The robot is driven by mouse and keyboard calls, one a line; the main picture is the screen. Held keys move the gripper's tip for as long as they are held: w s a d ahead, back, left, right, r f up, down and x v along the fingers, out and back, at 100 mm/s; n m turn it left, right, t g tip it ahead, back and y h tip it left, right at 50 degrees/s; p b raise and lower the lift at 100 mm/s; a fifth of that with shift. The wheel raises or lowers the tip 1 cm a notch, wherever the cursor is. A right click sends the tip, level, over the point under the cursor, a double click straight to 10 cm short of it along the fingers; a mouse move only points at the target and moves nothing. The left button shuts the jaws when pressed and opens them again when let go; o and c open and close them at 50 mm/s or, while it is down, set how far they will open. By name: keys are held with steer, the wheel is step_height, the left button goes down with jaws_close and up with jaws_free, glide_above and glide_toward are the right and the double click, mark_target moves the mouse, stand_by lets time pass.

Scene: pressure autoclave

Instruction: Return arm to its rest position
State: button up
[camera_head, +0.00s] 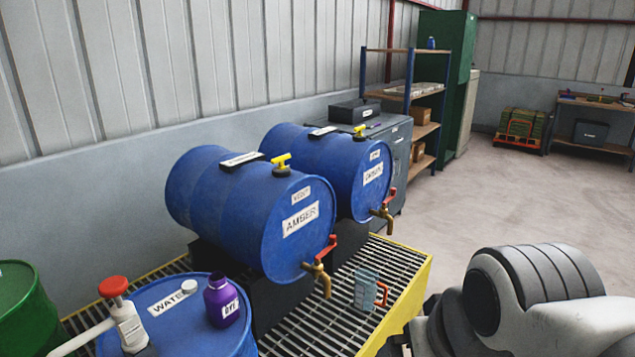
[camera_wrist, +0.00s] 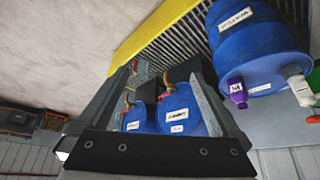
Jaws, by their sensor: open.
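My gripper (camera_wrist: 163,75) shows in the wrist view with its two dark fingers spread wide. It is open, and nothing shows held between the fingers. Two blue drums (camera_wrist: 180,105) and their taps appear beyond and between the fingers, apart from them. In the head view, part of my grey and white arm fills the lower right, off the grate's right side. My fingertips cannot be made out there.
In the head view, an amber-labelled blue drum (camera_head: 260,215) and a second blue drum (camera_head: 345,170) lie above a yellow-edged grate (camera_head: 405,310). A clear jug (camera_head: 366,290) stands under the taps. A purple bottle (camera_head: 222,302) sits on the water drum (camera_head: 170,325).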

step_height(320, 180, up, 14)
steer(key=p, duration=1.2)
